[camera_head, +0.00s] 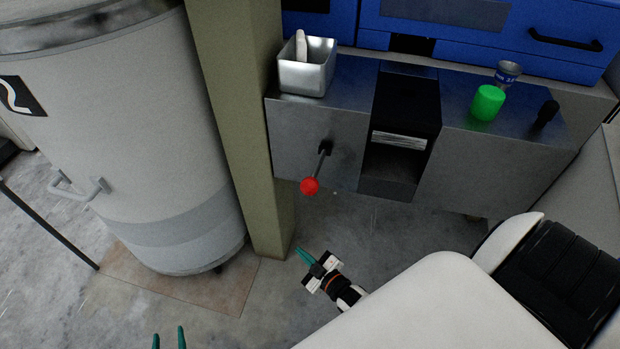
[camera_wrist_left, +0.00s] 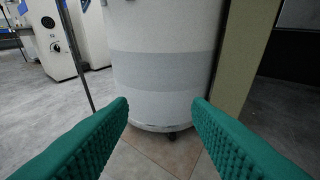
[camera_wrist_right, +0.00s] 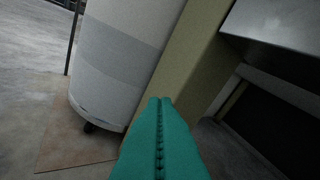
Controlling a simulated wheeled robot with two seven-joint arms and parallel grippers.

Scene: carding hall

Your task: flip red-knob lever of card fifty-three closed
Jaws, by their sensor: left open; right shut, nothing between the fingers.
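The red-knob lever (camera_head: 311,184) sticks out from the grey front panel of the machine in the head view. Its dark rod slants down and slightly left from a black pivot to the red ball. My right gripper (camera_head: 301,252) is below the red knob and apart from it, with its green fingers shut and empty. Its fingers also fill the lower middle of the right wrist view (camera_wrist_right: 161,104). My left gripper (camera_head: 169,335) is at the bottom edge of the head view, open and empty. The left wrist view shows its two fingers (camera_wrist_left: 161,103) spread. No card number is readable.
A large white drum (camera_head: 125,130) stands left of an olive post (camera_head: 235,120), which is just left of the lever panel. On the machine top are a metal bin (camera_head: 307,78), a green cylinder (camera_head: 487,103), a can (camera_head: 508,72) and a black knob (camera_head: 547,113).

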